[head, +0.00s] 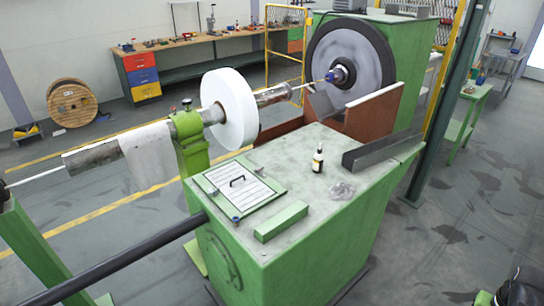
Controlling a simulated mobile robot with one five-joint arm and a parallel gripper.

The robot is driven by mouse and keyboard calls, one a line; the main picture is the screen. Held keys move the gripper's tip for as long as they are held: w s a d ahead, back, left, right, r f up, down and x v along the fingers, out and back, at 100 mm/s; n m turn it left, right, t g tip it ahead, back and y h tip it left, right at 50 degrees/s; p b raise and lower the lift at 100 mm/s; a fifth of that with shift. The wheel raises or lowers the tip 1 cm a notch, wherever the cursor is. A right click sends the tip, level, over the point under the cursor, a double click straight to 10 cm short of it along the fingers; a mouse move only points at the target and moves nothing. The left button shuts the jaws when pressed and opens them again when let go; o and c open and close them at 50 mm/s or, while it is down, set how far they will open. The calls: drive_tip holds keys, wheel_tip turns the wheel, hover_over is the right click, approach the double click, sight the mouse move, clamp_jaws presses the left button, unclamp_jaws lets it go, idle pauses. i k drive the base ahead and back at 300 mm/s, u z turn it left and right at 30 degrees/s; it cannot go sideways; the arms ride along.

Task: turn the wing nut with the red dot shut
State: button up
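A pale slatted cover plate (262,188) with a dark handle (237,181) lies on top of the green machine housing. Small fittings sit at its edges: a bluish one (236,218) at the front corner, a grey one (212,190) on the left and another (258,170) at the back. They are too small to tell whether they are wing nuts or how they are turned. I cannot make out a red dot on any of them.
On the housing (335,215) stand a small dark bottle (318,158), a green bar (281,222), crumpled clear plastic (342,190) and a grey angle piece (384,147). A white disc (229,109) and a dark wheel (348,55) stand behind. Floor on the right is mostly open.

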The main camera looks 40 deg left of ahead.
sight(258, 171)
drive_tip(key=u, duration=0.2)
drive_tip(key=i, duration=0.2)
drive_tip(key=z, duration=0.05)
drive_tip(key=k, duration=0.1)
drive_tip(key=z, duration=3.85)
drive_tip(key=k, duration=1)
drive_tip(key=z, duration=5.8)
